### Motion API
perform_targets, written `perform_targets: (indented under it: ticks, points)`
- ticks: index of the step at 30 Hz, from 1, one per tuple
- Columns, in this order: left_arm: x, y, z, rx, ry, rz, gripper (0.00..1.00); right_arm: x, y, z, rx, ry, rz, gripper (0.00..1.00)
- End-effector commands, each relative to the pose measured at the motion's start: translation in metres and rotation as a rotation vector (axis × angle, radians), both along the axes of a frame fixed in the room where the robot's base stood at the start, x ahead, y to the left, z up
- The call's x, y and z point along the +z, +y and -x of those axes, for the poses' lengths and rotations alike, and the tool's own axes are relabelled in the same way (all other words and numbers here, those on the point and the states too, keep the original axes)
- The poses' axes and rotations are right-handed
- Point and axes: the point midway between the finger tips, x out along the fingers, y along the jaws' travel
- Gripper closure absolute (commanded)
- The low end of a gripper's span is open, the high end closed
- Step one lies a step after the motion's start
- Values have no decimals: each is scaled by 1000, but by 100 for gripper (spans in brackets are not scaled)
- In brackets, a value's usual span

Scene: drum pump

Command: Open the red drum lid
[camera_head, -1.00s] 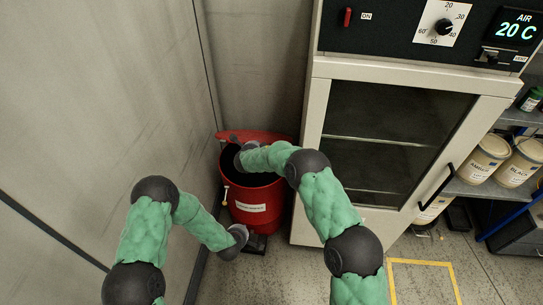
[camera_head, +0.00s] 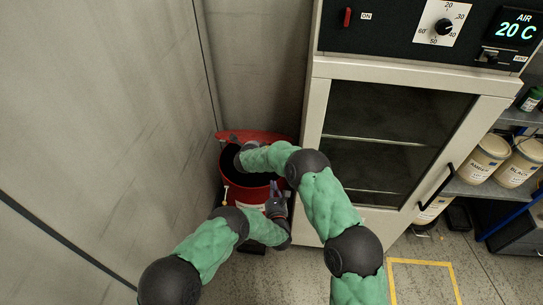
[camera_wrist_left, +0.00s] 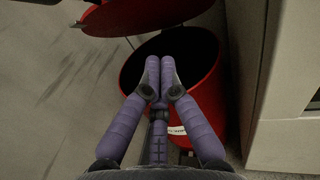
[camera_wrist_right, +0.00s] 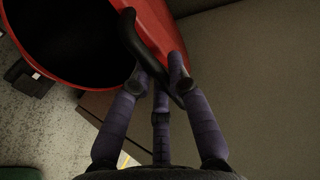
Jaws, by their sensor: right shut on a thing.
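The red drum (camera_head: 236,190) stands in the corner, its dark mouth partly uncovered. Its red lid (camera_head: 232,136) is raised and tilted at the back of the drum; it also shows in the right wrist view (camera_wrist_right: 158,22). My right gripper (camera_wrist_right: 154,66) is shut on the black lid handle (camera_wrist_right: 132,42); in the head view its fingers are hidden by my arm. My left gripper (camera_head: 276,190) is at the drum's front right side. In the left wrist view its fingertips (camera_wrist_left: 161,66) are close together, empty, and appear over the drum mouth (camera_wrist_left: 190,48).
A pale oven cabinet (camera_head: 309,150) stands close at the drum's right. Grey walls (camera_head: 100,110) are at the left and behind. Shelves with tubs (camera_head: 487,158) are at the far right.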

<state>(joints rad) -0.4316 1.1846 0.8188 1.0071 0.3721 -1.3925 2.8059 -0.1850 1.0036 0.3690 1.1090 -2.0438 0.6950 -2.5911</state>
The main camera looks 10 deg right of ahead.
Motion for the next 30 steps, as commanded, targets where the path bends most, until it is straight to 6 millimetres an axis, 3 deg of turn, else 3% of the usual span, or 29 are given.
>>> perform_targets:
  ticks: [9, 30]
  points:
    - [18, -16, 5, 16, -81, 220, 100, 1, -1, -1, 0, -2, 1, 100]
    - [21, -19, -33, 17, -84, 225, 100, 2, -1, -1, -1, -3, 1, 100]
